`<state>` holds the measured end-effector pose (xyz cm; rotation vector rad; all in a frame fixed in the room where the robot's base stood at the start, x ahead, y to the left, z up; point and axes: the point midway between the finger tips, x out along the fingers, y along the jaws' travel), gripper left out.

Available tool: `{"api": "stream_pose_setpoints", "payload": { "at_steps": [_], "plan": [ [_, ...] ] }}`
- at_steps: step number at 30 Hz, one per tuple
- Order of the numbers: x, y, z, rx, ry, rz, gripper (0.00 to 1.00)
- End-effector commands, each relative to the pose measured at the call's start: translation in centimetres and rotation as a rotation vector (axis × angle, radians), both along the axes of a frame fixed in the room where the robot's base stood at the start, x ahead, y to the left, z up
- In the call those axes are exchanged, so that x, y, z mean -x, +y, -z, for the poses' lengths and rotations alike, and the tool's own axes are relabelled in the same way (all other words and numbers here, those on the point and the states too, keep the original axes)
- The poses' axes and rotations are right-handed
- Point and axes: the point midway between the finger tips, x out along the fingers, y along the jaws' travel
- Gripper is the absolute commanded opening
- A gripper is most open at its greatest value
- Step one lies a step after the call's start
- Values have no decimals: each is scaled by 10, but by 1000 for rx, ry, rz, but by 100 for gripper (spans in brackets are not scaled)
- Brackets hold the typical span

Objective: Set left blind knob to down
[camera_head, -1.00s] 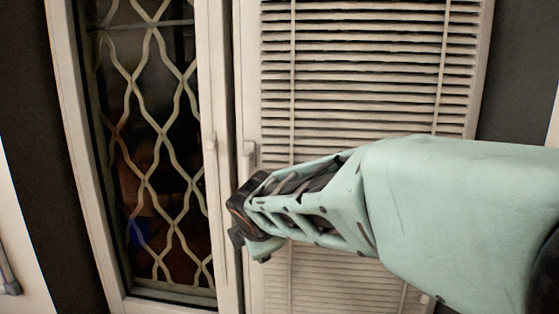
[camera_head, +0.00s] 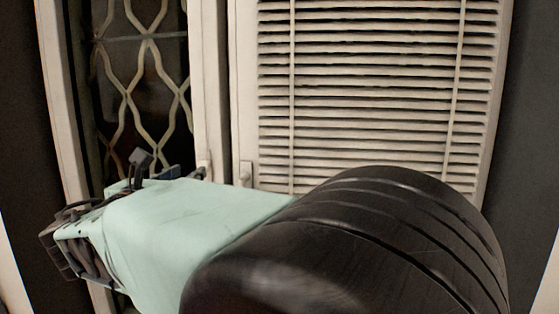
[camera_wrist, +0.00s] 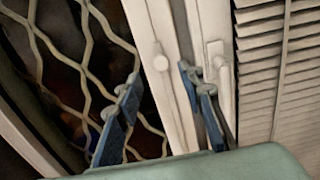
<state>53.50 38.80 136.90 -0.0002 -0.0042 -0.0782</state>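My gripper (camera_wrist: 160,78) is open and empty in the wrist view, its two blue-padded fingers apart in front of the window frame.
The left sash has glass behind a wavy metal lattice (camera_head: 148,75). Slatted blinds (camera_head: 375,95) fill the right sash. Dark wall (camera_head: 532,150) flanks the window. The left finger overlaps the lattice in the wrist view.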

Motion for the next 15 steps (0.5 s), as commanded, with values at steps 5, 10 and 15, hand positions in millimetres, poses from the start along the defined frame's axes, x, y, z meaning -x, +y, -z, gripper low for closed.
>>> {"api": "stream_pose_setpoints", "payload": {
  "at_steps": [5,10,15],
  "plan": [
    [-35,-4,-1,1,2,4,35],
    [-66,-6,-1,2,2,2,35],
    [-85,-7,0,0,3,1,35]
  ]
}}
